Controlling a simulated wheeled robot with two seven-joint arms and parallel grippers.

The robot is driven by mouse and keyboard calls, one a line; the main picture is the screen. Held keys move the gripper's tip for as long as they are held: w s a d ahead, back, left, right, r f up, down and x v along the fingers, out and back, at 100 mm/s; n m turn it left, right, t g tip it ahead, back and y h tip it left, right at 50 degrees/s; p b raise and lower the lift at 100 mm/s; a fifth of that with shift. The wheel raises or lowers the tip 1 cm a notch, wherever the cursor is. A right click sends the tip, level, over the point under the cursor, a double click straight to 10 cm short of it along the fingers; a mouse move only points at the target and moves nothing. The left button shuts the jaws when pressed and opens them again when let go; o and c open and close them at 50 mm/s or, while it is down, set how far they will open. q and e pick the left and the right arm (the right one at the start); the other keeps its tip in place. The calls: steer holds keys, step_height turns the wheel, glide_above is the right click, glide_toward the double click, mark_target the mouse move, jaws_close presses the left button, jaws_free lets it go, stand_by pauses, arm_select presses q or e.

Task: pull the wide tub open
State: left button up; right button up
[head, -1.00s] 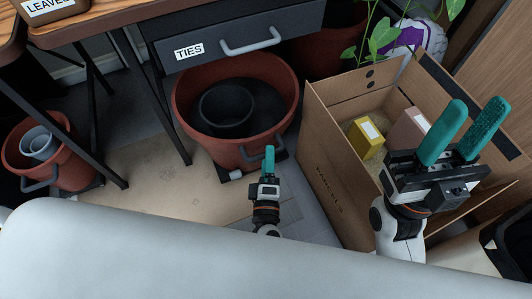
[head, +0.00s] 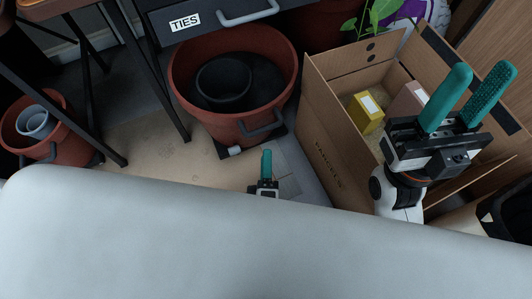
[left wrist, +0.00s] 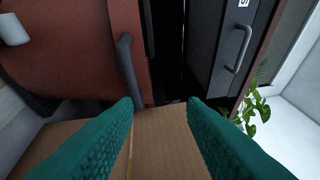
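The wide terracotta tub (head: 195,106) stands under the desk, with a dark handle (head: 262,131) on its front right side and a dark inner pot (head: 222,82) inside. My left gripper (head: 266,154) is just in front of the tub, below the handle in the head view; one teal finger shows there. In the left wrist view, the teal fingers are wide apart and empty. The tub's handle (left wrist: 127,65) is beyond them, left of centre, upright and not between the fingertips. My right gripper (head: 484,74) is open and empty above the cardboard box.
A cardboard box (head: 335,165) with small packets stands right of the tub. The drawer labelled TIES (head: 205,18) is above it. A smaller terracotta tub (head: 60,148) stands left, past the desk legs. Cardboard (head: 140,150) covers floor in front.

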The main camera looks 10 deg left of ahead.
arm_select(q)
steer(key=shift+s+d+f, duration=0.1)
steer(key=shift+s+f, duration=0.05)
steer(key=shift+s, duration=0.45)
steer(key=shift+s+d+f, duration=0.1)
steer(key=shift+s, duration=0.45)
